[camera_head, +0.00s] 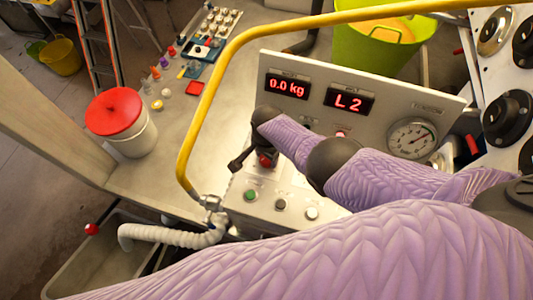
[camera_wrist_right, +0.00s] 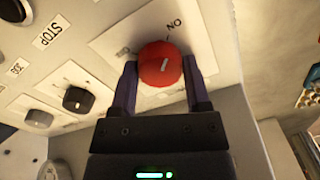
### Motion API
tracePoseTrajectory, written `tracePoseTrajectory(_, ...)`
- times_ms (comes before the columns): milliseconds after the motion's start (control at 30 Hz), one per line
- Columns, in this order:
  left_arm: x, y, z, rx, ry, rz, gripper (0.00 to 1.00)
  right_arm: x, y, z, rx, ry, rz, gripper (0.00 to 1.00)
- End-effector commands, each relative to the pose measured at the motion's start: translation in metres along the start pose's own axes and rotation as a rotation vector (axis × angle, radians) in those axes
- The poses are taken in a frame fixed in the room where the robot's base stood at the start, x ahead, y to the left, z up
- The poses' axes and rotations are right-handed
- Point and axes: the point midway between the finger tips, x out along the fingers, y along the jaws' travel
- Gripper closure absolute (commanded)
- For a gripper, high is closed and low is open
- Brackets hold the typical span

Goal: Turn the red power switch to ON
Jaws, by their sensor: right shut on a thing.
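The red power switch is a round red knob (camera_wrist_right: 160,63) on a white plate in the right wrist view. Its white pointer line tilts up and slightly right, roughly toward the ON mark (camera_wrist_right: 174,23). Another label, partly hidden by a finger, is left of the knob. My right gripper (camera_wrist_right: 160,82) is shut on the knob, one finger on each side. In the head view the knob (camera_head: 265,161) shows beside my dark right gripper (camera_head: 254,158), on the control box. My left gripper is not in view.
The control panel (camera_head: 440,103) shows "0.0 kg" and "L2" displays and a gauge (camera_head: 411,139). A green button (camera_head: 250,196) and other knobs sit on the box's near face. A yellow rail (camera_head: 205,105) curves in front. A red-lidded bucket (camera_head: 114,111) stands left.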

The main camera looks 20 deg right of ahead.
Motion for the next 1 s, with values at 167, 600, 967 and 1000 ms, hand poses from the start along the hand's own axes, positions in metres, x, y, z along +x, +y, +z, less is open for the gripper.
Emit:
tracePoseTrajectory(167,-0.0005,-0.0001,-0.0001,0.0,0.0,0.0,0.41,-0.0011,-0.0011,-0.001,0.017,0.003,-0.003,0.98)
tracePoseTrajectory(600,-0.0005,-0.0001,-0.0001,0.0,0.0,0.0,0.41,-0.0011,-0.0011,-0.0011,0.019,0.003,-0.004,0.25)
tracePoseTrajectory(967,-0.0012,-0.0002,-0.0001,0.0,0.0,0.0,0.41,-0.0014,-0.0005,-0.0005,0.019,0.001,-0.002,0.04)
tracePoseTrajectory(1000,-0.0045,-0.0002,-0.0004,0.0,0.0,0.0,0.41,-0.005,-0.0004,-0.0005,0.019,0.001,-0.002,0.04)
